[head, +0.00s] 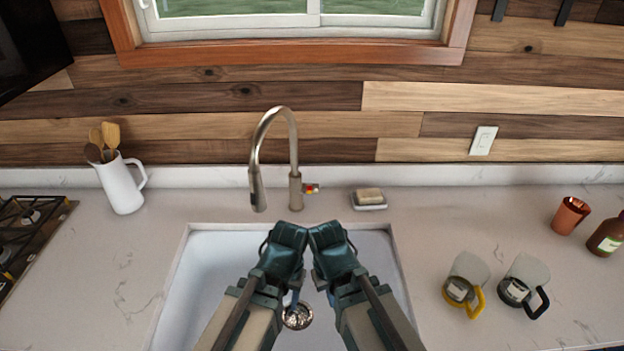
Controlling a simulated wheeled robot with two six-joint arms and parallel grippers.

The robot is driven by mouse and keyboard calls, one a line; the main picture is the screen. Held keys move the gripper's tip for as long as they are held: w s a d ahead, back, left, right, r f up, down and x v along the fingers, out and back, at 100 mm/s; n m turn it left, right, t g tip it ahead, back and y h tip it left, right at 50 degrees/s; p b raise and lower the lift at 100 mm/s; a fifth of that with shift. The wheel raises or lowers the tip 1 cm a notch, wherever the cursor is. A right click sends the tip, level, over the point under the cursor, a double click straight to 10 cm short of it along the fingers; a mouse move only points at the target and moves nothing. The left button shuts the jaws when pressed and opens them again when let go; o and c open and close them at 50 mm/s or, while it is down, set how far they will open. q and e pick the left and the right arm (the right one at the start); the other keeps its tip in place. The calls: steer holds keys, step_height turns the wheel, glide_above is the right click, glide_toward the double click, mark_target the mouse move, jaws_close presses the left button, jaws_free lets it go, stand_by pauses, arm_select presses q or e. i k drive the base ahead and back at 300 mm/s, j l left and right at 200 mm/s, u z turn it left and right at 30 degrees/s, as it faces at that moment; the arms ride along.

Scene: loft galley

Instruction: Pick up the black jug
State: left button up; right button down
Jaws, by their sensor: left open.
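The black jug (516,290) stands on the counter at the right, a pale, see-through jug with a black handle pointing to the lower right and a dark band with a label. A similar jug with a yellow handle (461,289) stands just left of it. My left gripper (288,236) is over the sink, open, well to the left of both jugs. My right gripper (327,236) is close beside it, also over the sink; its finger gap cannot be made out. Neither gripper is near the black jug.
The white sink (185,290) lies below my arms, with a tall faucet (295,190) behind. A soap dish (369,204), a copper cup (568,216) and a brown bottle (606,238) stand on the counter. A white utensil pitcher (121,186) and a stove (28,225) are left.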

mark_target(528, 276)
steer(key=k+z, duration=0.1)
steer(key=z, duration=0.3)
steer(key=k+z, duration=0.1)
steer(key=z, duration=0.25)
steer(key=l+z, duration=0.1)
steer(key=z, duration=0.3)
steer(key=k+l+z, duration=0.1)
steer(key=z, duration=0.25)
